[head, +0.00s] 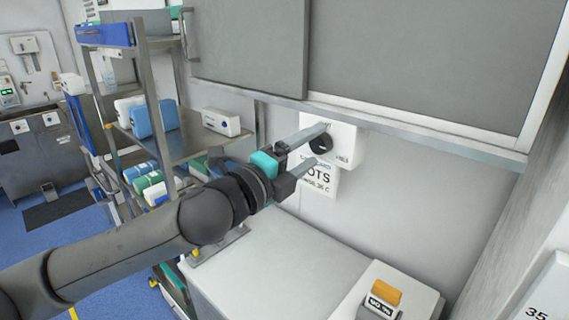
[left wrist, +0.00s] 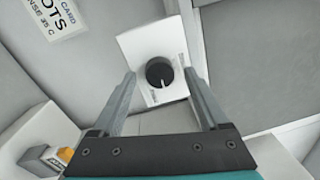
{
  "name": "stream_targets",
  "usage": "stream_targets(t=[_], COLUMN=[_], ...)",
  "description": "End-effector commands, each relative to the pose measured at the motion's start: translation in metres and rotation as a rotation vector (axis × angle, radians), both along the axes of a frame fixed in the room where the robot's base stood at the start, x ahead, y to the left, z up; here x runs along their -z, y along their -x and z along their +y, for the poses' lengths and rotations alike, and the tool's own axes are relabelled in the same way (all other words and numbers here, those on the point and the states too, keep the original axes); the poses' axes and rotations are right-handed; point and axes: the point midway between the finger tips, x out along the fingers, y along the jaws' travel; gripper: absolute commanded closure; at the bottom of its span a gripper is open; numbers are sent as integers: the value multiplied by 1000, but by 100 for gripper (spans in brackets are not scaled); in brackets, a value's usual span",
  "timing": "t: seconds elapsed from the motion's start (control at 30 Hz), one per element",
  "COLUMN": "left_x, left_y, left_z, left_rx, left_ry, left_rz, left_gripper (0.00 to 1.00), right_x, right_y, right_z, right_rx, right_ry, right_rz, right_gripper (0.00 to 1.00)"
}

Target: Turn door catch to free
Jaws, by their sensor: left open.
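The door catch is a round black knob (head: 321,145) with a pale pointer line, on a white box (head: 346,138) fixed to the wall under the grey sliding doors. The knob also shows in the left wrist view (left wrist: 160,73), with small printed labels around it that are too small to read fully. My left gripper (head: 317,147) is open and empty. Its two fingers point at the box, one on each side of the knob. The left wrist view shows gaps between the knob and both fingers (left wrist: 159,77). My right gripper is not in view.
Grey sliding doors (head: 420,50) with a metal bottom rail hang above the box. A printed card (head: 318,183) is just below it. A shelf rack (head: 170,145) with boxes stands left.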

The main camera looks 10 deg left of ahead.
Motion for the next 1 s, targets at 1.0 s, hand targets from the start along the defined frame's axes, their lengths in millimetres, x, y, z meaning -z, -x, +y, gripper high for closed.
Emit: stream_targets(t=[1.0], left_x=[7], left_y=[105], left_z=[79], left_rx=[-6], left_ry=[5], left_rz=[4], left_gripper=[23], right_x=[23], right_y=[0], right_z=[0], right_rx=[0], right_ry=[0], right_rz=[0], right_gripper=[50])
